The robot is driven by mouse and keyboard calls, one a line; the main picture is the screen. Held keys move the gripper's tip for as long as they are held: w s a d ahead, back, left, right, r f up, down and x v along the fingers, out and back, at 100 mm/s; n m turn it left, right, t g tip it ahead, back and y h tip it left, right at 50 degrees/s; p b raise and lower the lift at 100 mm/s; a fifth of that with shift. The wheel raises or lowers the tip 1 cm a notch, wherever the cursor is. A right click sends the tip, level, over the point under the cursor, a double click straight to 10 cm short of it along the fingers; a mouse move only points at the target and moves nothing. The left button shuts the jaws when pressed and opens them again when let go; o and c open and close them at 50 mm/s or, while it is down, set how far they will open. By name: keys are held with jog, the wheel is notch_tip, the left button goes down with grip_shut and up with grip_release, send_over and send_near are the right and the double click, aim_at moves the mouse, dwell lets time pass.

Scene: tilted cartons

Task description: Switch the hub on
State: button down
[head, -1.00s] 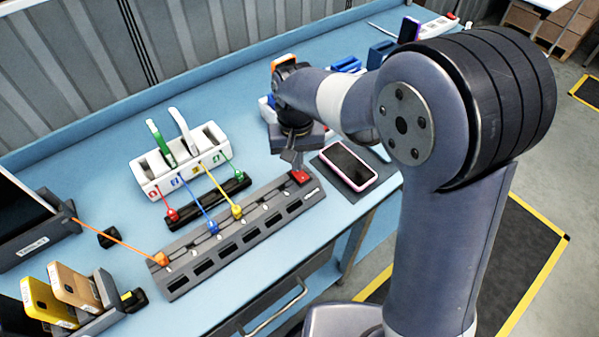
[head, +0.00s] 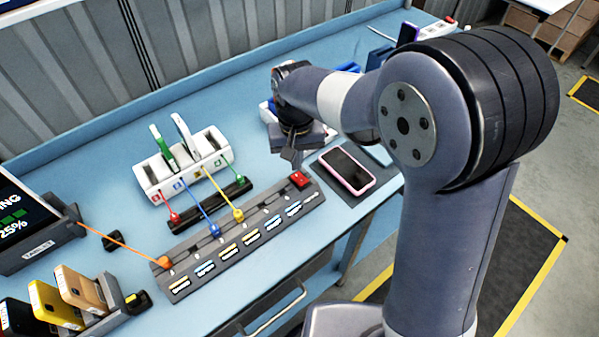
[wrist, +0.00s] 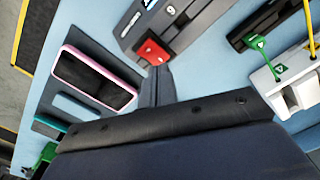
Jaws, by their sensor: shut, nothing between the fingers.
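My gripper (head: 292,157) is shut and empty, just behind the red switch. In the wrist view the shut fingertips (wrist: 158,72) point at the switch's near edge; I cannot tell whether they touch it. Orange, red, blue and yellow plugs (head: 238,215) sit on or beside the hub.
A pink-edged phone (head: 346,170) lies on a dark mat right of the hub. A white charging rack (head: 180,165) with two upright devices stands behind. A tablet (head: 22,215) with a lit screen is at left, above a stand holding phones (head: 80,290).

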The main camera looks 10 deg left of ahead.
aim_at(297, 175)
notch_tip(297, 175, up, 4)
jog(key=p, duration=0.3)
jog(key=shift+r, duration=0.1)
dwell(0.3)
